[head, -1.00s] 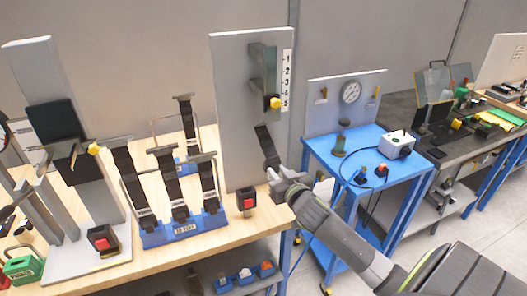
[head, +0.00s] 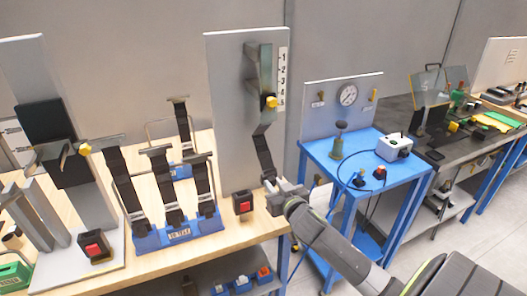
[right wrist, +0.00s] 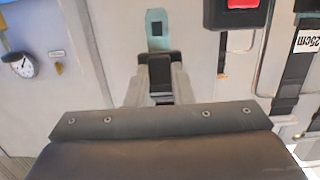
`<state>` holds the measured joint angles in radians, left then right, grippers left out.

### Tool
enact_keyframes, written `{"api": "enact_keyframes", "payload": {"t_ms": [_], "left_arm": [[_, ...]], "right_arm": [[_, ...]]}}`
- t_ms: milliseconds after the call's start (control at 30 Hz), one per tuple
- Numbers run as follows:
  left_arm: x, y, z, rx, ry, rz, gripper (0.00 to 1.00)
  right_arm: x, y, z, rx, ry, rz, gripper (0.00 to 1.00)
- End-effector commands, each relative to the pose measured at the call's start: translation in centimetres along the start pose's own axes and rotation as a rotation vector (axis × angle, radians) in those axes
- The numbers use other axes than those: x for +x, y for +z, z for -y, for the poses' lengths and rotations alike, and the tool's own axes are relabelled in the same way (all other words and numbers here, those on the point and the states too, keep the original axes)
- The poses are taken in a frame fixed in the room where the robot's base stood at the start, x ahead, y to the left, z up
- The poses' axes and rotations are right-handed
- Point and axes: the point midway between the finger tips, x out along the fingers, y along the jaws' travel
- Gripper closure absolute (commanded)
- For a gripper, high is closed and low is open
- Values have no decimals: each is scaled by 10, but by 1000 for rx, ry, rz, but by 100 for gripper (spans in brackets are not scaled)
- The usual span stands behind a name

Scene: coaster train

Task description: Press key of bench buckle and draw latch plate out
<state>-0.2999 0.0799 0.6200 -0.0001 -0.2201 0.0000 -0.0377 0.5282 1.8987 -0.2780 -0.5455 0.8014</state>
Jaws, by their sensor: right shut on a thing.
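The bench buckle (head: 243,202), a black block with a red key, stands near the front edge of the wooden bench, below the grey panel. It also shows in part at the top of the right wrist view (right wrist: 238,14). My right gripper (head: 271,183) is just right of the buckle and a little above it, shut on the latch plate at the lower end of a dark strap (head: 262,150). In the right wrist view the plate's pale teal tongue (right wrist: 157,30) sticks out beyond the fingertips. It is apart from the buckle. My left gripper is not in view.
The grey panel (head: 228,110) carries the strap guide with a yellow knob (head: 269,102) and a number scale. A blue rack (head: 178,233) with several straps stands left. Another red-keyed buckle (head: 93,246) is farther left. A blue cart (head: 330,165) stands right.

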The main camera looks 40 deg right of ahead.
Motion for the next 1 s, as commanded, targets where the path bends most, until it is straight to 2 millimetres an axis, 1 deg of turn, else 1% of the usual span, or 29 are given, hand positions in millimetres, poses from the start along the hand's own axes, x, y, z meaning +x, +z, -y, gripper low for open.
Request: {"api": "enact_keyframes", "payload": {"t_ms": [33, 467, 500, 533, 600, 700, 1000], "left_arm": [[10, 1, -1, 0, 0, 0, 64], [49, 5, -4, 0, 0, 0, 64], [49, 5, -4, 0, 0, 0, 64], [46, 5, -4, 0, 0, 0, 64], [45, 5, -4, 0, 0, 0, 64], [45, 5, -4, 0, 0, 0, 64], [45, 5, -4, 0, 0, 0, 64]], "right_arm": [[2, 11, 0, 0, 0, 1, 100], [8, 63, 0, 1, 1, 1, 100], [8, 63, 0, 0, 0, 0, 78], [8, 59, 0, 0, 0, -1, 74], [8, 58, 0, 0, 0, 0, 64], [8, 58, 0, 0, 0, 0, 53], [6, 59, 0, 1, 0, 1, 53]]}}
